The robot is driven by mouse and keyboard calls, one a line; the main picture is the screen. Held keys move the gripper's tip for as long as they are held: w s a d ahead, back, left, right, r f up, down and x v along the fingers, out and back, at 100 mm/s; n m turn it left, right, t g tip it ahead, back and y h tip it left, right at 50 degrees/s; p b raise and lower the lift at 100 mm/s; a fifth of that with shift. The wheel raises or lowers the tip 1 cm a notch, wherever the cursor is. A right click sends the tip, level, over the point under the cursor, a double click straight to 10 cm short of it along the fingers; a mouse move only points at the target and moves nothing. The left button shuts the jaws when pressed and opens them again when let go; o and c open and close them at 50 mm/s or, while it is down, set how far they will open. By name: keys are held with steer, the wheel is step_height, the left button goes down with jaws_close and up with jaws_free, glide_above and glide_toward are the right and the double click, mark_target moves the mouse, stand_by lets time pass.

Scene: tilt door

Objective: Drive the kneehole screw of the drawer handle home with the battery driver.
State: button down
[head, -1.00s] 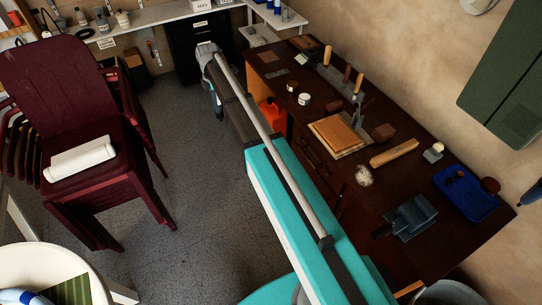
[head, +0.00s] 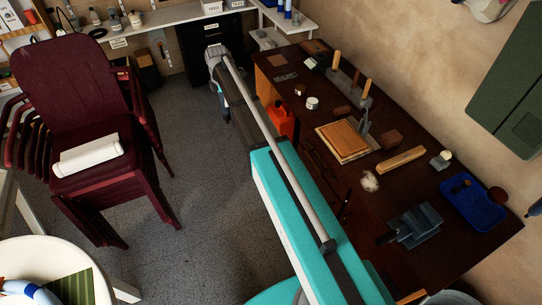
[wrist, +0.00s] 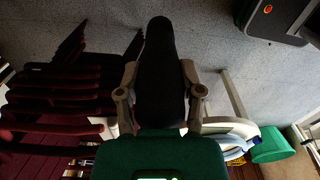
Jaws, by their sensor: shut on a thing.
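In the wrist view, my gripper (wrist: 160,95) is shut on a dark, rounded tool body (wrist: 160,65), which looks like the battery driver. A green block (wrist: 160,158) at the bottom of that view seems to belong to it. The driver's bit is not visible. In the head view, my gripper end is at the far end of my outstretched arm, over the floor left of the desk, and the driver is mostly hidden. The dark brown desk (head: 405,165) has drawers (head: 318,160) in its front, partly hidden by my arm. I cannot make out the handle or its screw.
Stacked maroon chairs (head: 70,85) with a white roll (head: 88,155) stand left. A round white table (head: 60,255) is at lower left. Grey floor (head: 200,180) between is clear.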

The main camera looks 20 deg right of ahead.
steer(key=s+d+f+h+b, duration=0.2)
steer(key=d+f+h+b, duration=0.3)
steer(key=f+b, duration=0.7)
steer(key=s+d+f+h+b, duration=0.1)
steer(key=d+f+h+b, duration=0.4)
steer(key=f+b, duration=0.7)
steer(key=s+d+f+n+h+b, duration=0.1)
steer(key=d+f+h+b, duration=0.5)
steer(key=b, duration=2.4)
step_height(320, 180, down, 6)
steer(key=shift+s+r+t+h, duration=0.1)
steer(key=shift+s+t+h, duration=0.2)
steer(key=shift+s+h, duration=0.6)
steer(key=shift+w, duration=0.1)
steer(key=shift+d, duration=0.15)
steer(key=d, duration=0.6)
steer(key=shift+d, duration=0.3)
steer(key=shift+w+d, duration=0.1)
steer(key=shift+d, duration=0.2)
